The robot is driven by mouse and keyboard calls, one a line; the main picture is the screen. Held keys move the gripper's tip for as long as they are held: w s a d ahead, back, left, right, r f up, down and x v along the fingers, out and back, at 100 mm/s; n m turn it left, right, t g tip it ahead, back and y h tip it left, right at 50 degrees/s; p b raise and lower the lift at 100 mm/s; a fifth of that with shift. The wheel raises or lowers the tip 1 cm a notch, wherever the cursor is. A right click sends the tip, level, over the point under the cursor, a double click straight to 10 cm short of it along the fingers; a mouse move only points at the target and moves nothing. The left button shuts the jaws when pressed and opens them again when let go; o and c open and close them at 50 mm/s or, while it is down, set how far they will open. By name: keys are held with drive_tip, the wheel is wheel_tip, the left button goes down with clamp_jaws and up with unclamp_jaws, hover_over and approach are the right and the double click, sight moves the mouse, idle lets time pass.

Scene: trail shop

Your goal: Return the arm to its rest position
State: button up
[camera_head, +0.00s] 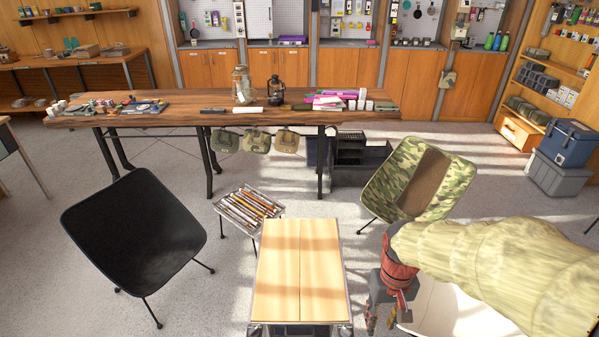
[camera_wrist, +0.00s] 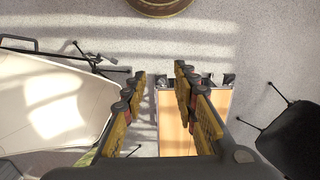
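My gripper (camera_head: 387,312) hangs at the lower right in the head view, pointing down, at the end of my arm in its pale yellow-green sleeve. It is just right of the low wood-topped table (camera_head: 299,268) and in front of the camouflage chair (camera_head: 397,183). In the wrist view my gripper (camera_wrist: 160,76) has its two yellow-and-dark fingers apart, with floor and part of the wooden top (camera_wrist: 176,134) showing between and beyond them. Nothing shows held between the fingers.
A white chair (camera_head: 447,312) lies beneath my arm. A black chair (camera_head: 133,228) stands at the left. A tray of sticks (camera_head: 248,208) sits behind the low table. A long wooden table (camera_head: 180,116) with lanterns stands farther back. Open floor lies between chairs.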

drive_tip(key=s+r+t, duration=0.3)
drive_tip(key=s+r, duration=0.1)
drive_tip(key=r, duration=0.5)
drive_tip(key=s+r+t+p, duration=0.1)
drive_tip(key=s+r+t, duration=0.2)
drive_tip(key=r, duration=0.6)
drive_tip(key=shift+s+a, duration=0.2)
drive_tip(key=shift+s, duration=0.7)
